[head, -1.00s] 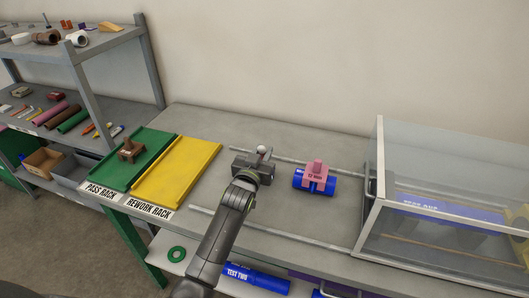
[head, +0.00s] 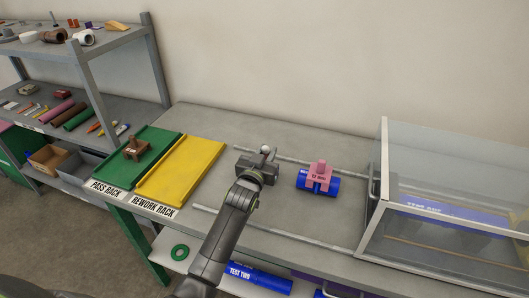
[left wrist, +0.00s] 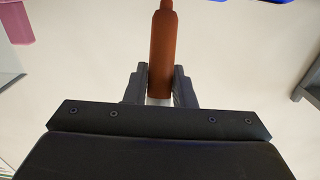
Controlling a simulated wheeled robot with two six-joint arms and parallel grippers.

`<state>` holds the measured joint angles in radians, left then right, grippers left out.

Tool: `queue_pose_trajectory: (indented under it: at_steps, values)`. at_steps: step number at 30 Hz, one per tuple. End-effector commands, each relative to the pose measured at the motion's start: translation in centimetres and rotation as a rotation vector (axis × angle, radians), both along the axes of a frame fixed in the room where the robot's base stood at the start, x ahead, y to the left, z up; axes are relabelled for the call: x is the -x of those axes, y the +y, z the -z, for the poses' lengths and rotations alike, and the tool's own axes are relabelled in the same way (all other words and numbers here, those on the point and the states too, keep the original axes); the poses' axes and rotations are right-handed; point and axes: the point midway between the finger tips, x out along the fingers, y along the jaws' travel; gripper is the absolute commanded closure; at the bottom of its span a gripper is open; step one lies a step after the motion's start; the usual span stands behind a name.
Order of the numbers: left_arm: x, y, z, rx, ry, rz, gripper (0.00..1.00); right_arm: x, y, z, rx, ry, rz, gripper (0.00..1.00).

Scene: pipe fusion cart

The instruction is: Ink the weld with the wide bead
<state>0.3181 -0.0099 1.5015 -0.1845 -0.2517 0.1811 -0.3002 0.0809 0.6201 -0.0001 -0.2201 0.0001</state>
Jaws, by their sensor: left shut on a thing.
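My left gripper (head: 262,160) is above the bench, just left of the blue pipe (head: 318,188). It is shut on an orange-brown marker-like stick (left wrist: 163,50), which stands between the fingers in the left wrist view and narrows at its far end. In the head view the stick is mostly hidden; a small pale tip shows at the fingers. A pink saddle-shaped block (head: 319,173) with small lettering sits over the blue pipe. I cannot make out the weld beads. My right gripper is not in view.
A green pass rack (head: 112,170) holding a brown saddle block (head: 136,148) and an empty yellow rework rack (head: 182,170) lie left. A clear-walled case (head: 440,150) stands right. Two metal rails run along the bench. A shelf unit (head: 110,60) stands at the far left.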

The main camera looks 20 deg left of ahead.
Motion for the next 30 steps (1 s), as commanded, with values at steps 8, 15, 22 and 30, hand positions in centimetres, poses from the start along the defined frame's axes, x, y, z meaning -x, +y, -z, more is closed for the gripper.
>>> queue_pose_trajectory:
  at_steps: [8,15,22,30]
  values:
    - [0.0,-0.1,0.0,0.001,0.002,0.0,1.0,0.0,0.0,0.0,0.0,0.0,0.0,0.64]
    - [0.0,-0.1,-1.2,0.0,0.0,0.0,1.0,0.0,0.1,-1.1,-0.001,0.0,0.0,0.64]
    - [0.0,0.0,-3.2,0.0,0.0,0.0,1.0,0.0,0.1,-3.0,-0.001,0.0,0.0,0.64]
    - [0.0,0.0,-5.4,0.001,-0.001,0.0,1.0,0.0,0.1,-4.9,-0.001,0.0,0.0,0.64]
